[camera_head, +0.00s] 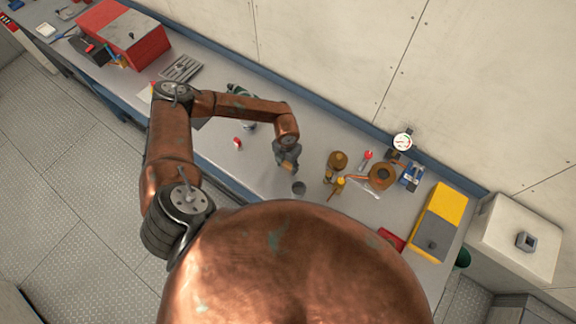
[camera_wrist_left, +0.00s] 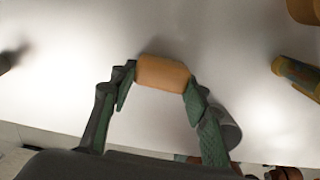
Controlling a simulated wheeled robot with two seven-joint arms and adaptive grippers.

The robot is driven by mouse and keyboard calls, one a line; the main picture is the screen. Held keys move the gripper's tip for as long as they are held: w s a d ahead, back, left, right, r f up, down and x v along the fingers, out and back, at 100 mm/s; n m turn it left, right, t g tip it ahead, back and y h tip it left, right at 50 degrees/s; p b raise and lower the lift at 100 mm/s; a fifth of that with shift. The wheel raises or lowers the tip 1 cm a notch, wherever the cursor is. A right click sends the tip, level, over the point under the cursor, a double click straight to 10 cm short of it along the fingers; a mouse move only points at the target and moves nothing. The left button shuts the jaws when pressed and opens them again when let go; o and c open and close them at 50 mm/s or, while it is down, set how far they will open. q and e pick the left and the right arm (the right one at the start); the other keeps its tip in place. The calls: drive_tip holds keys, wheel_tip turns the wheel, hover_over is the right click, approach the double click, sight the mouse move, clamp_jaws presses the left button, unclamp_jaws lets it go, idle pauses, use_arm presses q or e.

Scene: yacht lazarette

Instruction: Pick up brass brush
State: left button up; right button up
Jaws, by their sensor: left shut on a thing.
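The brass brush (camera_wrist_left: 163,72) appears in the left wrist view as a small orange-tan block with rounded edges; no bristles show. My left gripper (camera_wrist_left: 160,84) has its two green-padded fingers closed on opposite ends of this block. A pale bench surface lies behind it; I cannot tell whether the block touches it. In the head view my left gripper (camera_head: 289,160) points down over the middle of the bench, and the brush is hidden by the gripper there. My right gripper is not in view.
On the grey bench (camera_head: 225,165), a small grey cup (camera_head: 299,188), brass pieces (camera_head: 337,161) and a copper-coloured coil (camera_head: 382,176) stand right of the gripper. A yellow case (camera_head: 443,212) is farther right. A red toolbox (camera_head: 130,38) is far left. A wall runs behind.

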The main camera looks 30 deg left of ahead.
sight(287, 167)
use_arm(q)
drive_tip(key=shift+r+b, duration=0.3)
drive_tip(key=shift+r, duration=0.15)
drive_tip(key=r, duration=0.1)
drive_tip(key=r+b, duration=0.1)
drive_tip(key=shift+s+d+r, duration=0.1)
drive_tip(key=shift+s+r, duration=0.15)
drive_tip(key=shift+r, duration=0.1)
drive_tip(key=s+d+r+b, duration=0.3)
drive_tip(key=s+d+r, duration=0.3)
drive_tip(key=s+r, duration=0.3)
drive_tip(key=s, duration=0.3)
drive_tip(key=shift+r, duration=0.25)
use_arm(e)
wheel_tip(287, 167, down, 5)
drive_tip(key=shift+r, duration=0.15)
